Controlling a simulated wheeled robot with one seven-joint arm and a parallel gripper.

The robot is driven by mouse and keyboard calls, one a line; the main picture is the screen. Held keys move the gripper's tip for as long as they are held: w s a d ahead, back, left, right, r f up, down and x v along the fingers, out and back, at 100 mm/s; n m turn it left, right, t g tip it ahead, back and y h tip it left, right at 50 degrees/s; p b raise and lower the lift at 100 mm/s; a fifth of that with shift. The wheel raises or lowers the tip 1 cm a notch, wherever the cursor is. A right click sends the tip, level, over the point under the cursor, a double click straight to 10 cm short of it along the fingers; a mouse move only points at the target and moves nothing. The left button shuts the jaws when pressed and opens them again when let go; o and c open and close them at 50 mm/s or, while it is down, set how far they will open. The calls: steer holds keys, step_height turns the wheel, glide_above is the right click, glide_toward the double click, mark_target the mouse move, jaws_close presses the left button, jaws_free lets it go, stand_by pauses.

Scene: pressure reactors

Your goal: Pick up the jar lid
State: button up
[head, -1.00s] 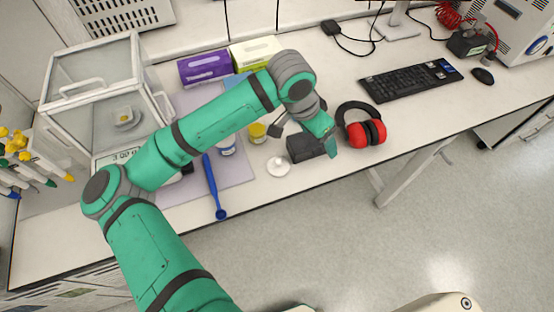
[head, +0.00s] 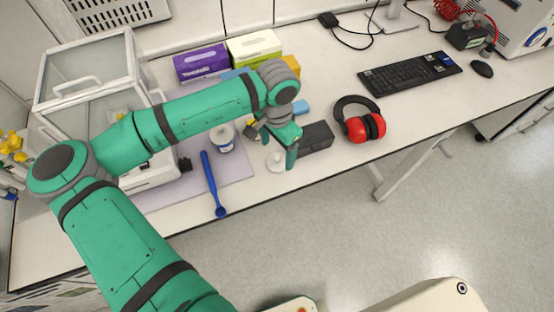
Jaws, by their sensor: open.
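The jar lid is most likely the small white round piece (head: 273,165) lying on the bench near its front edge, partly covered by my gripper. My gripper (head: 272,147) is open and points down over this piece, with one green finger at its right side. I cannot tell how high the fingertips are above the bench. A white jar with a blue label (head: 225,140) stands to the left on the grey mat. A yellow-topped jar is mostly hidden behind my gripper.
A dark grey box (head: 316,138) lies close right of my gripper, with red-and-black ear muffs (head: 366,127) beyond it. A blue spoon-like tool (head: 212,185) lies to the left. A balance enclosure (head: 90,80) and purple box (head: 201,62) stand behind. Bench front is mostly clear.

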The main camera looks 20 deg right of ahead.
mark_target(279, 156)
steer(key=f, duration=0.3)
steer(key=shift+w+d+f, duration=0.15)
steer(key=shift+d+f, duration=0.1)
steer(key=shift+f, duration=0.6)
steer(key=c, duration=1.1)
